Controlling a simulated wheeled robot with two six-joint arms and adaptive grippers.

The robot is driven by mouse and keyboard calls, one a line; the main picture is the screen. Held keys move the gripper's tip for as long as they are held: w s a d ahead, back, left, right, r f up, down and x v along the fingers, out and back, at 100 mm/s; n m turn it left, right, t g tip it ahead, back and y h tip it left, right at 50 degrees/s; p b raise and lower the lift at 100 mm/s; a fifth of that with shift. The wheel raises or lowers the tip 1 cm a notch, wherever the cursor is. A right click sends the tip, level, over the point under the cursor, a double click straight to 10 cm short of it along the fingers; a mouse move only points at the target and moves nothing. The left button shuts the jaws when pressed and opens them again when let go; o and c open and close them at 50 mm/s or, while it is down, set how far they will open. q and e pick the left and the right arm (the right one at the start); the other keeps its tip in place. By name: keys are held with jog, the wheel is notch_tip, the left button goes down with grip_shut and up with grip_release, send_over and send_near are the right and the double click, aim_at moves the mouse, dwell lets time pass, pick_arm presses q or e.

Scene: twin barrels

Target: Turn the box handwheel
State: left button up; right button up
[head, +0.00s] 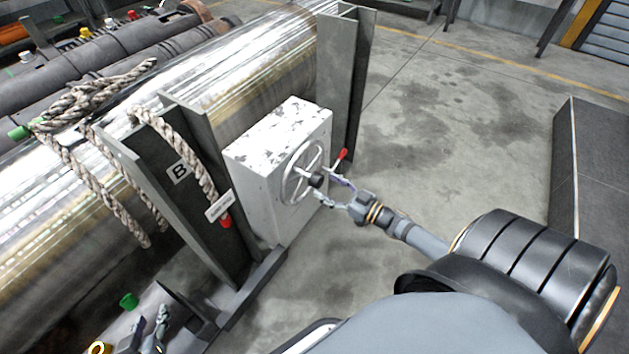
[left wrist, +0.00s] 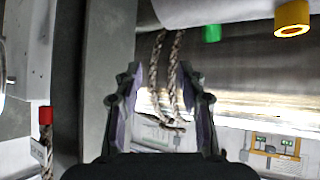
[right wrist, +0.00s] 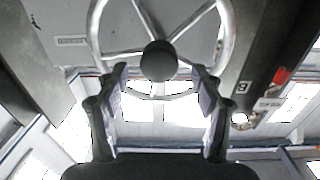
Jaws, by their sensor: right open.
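The white box (head: 268,162) with chipped paint stands against the big shiny barrel. Its metal spoked handwheel (head: 292,183) with a black hub faces my right gripper (head: 331,192). In the right wrist view the handwheel (right wrist: 226,22) fills the top, and its rim's lower arc passes between the tips of the open right gripper (right wrist: 158,80). I cannot tell whether the fingers touch the rim. A red-tipped lever (head: 342,154) sticks out beside the wheel. My left gripper (head: 154,328) is low at the bottom left, open and empty; it also shows in the left wrist view (left wrist: 160,100).
Dark steel supports, one marked B (head: 180,171), flank the box. A rope (head: 185,145) hangs over the barrel (head: 255,65). Open concrete floor (head: 430,120) lies to the right, with a dark block (head: 600,165) beyond.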

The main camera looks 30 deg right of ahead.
aim_at(321, 183)
jog(key=shift+b+x, duration=0.55)
jog(key=shift+x, duration=0.7)
jog(key=b+x, duration=0.1)
jog(key=x, duration=0.1)
jog(key=shift+w+a, duration=0.15)
jog(key=shift+w, duration=0.3)
pick_arm(q)
jog(key=w+r+t, duration=0.3)
jog(key=r+t, duration=0.2)
jog(key=r, duration=0.5)
jog(key=w+r+t, duration=0.4)
jog(key=r+t, duration=0.1)
jog(key=r, duration=0.6)
jog(key=shift+w+a, duration=0.15)
jog(key=shift+a, duration=0.25)
pick_arm(e)
grip_shut()
